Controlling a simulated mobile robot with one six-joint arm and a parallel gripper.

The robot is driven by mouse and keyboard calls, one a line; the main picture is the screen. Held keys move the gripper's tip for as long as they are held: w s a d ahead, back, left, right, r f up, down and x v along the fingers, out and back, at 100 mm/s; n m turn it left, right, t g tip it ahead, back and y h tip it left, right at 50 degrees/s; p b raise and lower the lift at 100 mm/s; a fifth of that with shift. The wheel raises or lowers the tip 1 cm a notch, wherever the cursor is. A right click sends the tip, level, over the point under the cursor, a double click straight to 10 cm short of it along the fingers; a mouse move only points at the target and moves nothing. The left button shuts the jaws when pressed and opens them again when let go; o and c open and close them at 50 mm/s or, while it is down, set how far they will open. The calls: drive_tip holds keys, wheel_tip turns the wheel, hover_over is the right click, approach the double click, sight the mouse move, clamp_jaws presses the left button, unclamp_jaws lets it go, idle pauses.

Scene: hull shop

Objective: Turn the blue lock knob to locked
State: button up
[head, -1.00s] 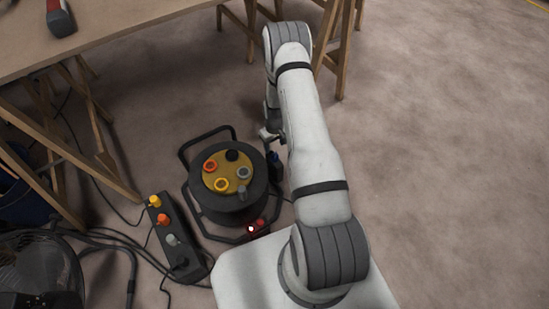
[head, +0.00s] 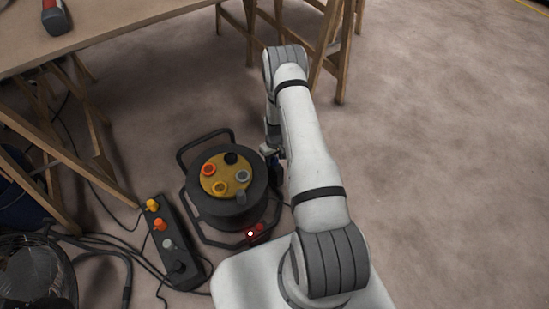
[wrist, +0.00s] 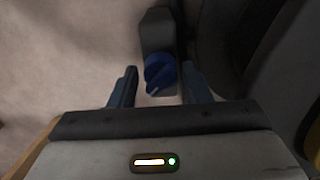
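The blue lock knob (wrist: 160,74) sits on a dark housing (wrist: 158,28) in the wrist view. A pale pointer line on the knob points down and slightly left in that view. My gripper (wrist: 159,84) is open, with one dark blue finger on each side of the knob. A gap shows at the left finger; the right finger is closer, and I cannot tell whether it touches. In the head view my gripper (head: 271,153) is at the right side of the cable reel (head: 236,213), and the knob is not clearly visible behind my arm.
A power strip (head: 173,243) with coloured plugs and loose cables lie left of the reel. A wooden trestle table (head: 110,22) stands behind, with a red-and-grey tool (head: 54,18) on it. A fan (head: 35,270) is at lower left. Open floor (head: 440,160) extends right.

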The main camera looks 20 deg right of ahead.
drive_tip(key=c, duration=0.7)
drive_tip(key=shift+m, duration=0.4)
drive_tip(key=m, duration=0.3)
drive_tip(key=shift+m+b, duration=0.3)
drive_tip(key=shift+b, duration=0.05)
drive_tip(key=m, duration=0.4)
drive_tip(key=shift+d+m, duration=0.1)
drive_tip(key=shift+m, duration=0.2)
drive_tip(key=m+b, duration=0.1)
drive_tip(key=m, duration=0.3)
drive_tip(key=shift+m, duration=2.5)
